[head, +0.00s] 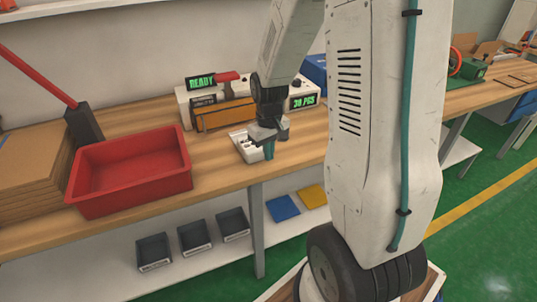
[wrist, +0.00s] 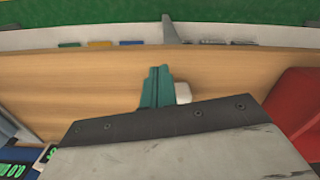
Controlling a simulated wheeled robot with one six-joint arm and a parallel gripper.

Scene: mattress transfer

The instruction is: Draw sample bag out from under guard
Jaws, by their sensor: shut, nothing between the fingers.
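My gripper (head: 269,152) points down over the wooden bench, its teal fingers together and empty. It also shows in the wrist view (wrist: 158,72), above bare wood. An orange-brown bar (head: 226,117), possibly the guard, runs along the front of a white machine behind the gripper. I cannot make out a sample bag; my arm hides part of the machine.
A red bin (head: 130,171) stands left on the bench, with a stack of brown boards (head: 33,180) beside it. The bench top (head: 215,180) is clear between the bin and the white tray.

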